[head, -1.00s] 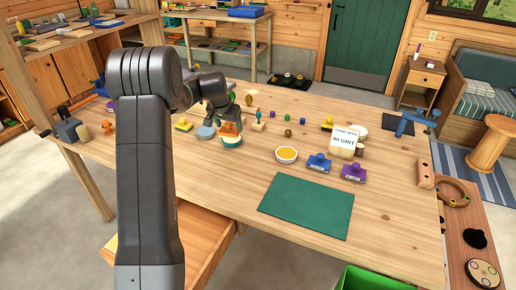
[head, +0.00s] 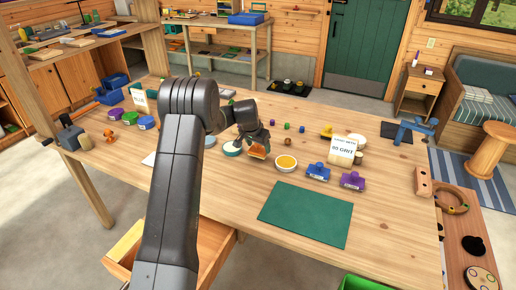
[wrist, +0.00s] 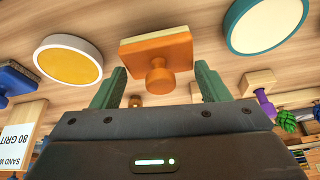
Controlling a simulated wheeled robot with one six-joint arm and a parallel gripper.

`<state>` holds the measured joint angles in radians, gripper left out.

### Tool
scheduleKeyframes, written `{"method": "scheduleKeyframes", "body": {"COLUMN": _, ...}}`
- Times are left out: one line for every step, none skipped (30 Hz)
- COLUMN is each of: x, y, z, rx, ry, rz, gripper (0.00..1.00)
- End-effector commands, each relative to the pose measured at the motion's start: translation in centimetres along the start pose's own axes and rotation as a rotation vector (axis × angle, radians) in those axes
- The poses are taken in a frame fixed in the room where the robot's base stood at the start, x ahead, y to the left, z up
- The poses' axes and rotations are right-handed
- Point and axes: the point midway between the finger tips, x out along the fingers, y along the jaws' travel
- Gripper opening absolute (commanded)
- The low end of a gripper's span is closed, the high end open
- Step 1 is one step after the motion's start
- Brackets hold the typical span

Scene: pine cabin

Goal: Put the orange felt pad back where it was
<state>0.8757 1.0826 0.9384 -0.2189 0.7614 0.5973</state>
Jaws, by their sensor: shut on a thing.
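The orange felt pad (head: 258,151) is an orange block with a round knob and a pale layer on its face. My gripper (head: 256,136) is shut on it; in the wrist view the green fingers (wrist: 158,88) stand either side of the knob of the pad (wrist: 156,48). The pad looks tilted in the head view, between a teal-rimmed white dish (head: 232,148) on the left and a yellow-filled dish (head: 286,162) on the right. Whether it touches the table cannot be told.
A blue knobbed block (head: 318,172), a purple one (head: 352,180) and an 80 grit block (head: 343,152) stand to the right. A green mat (head: 305,215) lies bare in front.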

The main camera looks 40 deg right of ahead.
Motion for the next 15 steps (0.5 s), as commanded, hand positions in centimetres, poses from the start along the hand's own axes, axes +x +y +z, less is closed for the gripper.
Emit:
{"method": "scheduleKeyframes", "body": {"x": 0.7, "y": 0.0, "z": 0.3, "rx": 0.0, "ry": -0.002, "rz": 0.001, "gripper": 0.47}}
{"method": "scheduleKeyframes", "body": {"x": 1.1, "y": 0.0, "z": 0.5, "rx": 0.0, "ry": -0.002, "rz": 0.001, "gripper": 0.47}}
{"method": "scheduleKeyframes", "body": {"x": 1.4, "y": 0.1, "z": 0.6, "rx": 0.0, "ry": -0.001, "rz": 0.0, "gripper": 0.47}}
{"method": "scheduleKeyframes", "body": {"x": 1.5, "y": 0.0, "z": 0.7, "rx": 0.0, "ry": 0.0, "rz": 0.0, "gripper": 0.47}}
{"method": "scheduleKeyframes", "body": {"x": 1.6, "y": 0.0, "z": 0.7, "rx": 0.0, "ry": 0.001, "rz": -0.001, "gripper": 0.47}}
{"method": "scheduleKeyframes", "body": {"x": 1.6, "y": 0.0, "z": 0.6, "rx": 0.0, "ry": 0.001, "rz": -0.001, "gripper": 0.47}}
{"method": "scheduleKeyframes", "body": {"x": 1.6, "y": 0.0, "z": 0.6, "rx": 0.0, "ry": 0.001, "rz": -0.001, "gripper": 0.47}}
{"method": "scheduleKeyframes", "body": {"x": 1.6, "y": 0.0, "z": 0.6, "rx": 0.0, "ry": 0.001, "rz": -0.001, "gripper": 0.47}}
{"method": "scheduleKeyframes", "body": {"x": 1.6, "y": 0.0, "z": 0.6, "rx": 0.0, "ry": 0.001, "rz": -0.001, "gripper": 0.47}}
{"method": "scheduleKeyframes", "body": {"x": 1.6, "y": 0.0, "z": 0.7, "rx": 0.0, "ry": 0.001, "rz": -0.001, "gripper": 0.47}}
{"method": "scheduleKeyframes", "body": {"x": 1.6, "y": 0.0, "z": 0.7, "rx": 0.0, "ry": 0.001, "rz": -0.001, "gripper": 0.47}}
{"method": "scheduleKeyframes", "body": {"x": 1.8, "y": 0.0, "z": 0.7, "rx": 0.0, "ry": 0.001, "rz": -0.001, "gripper": 0.47}}
{"method": "scheduleKeyframes", "body": {"x": 1.9, "y": 0.0, "z": 0.8, "rx": 0.0, "ry": 0.001, "rz": -0.001, "gripper": 0.47}}
{"method": "scheduleKeyframes", "body": {"x": 2.0, "y": 0.0, "z": 0.8, "rx": 0.0, "ry": 0.001, "rz": -0.001, "gripper": 0.47}}
{"method": "scheduleKeyframes", "body": {"x": 1.8, "y": 0.0, "z": 0.8, "rx": 0.0, "ry": 0.001, "rz": -0.001, "gripper": 0.76}}
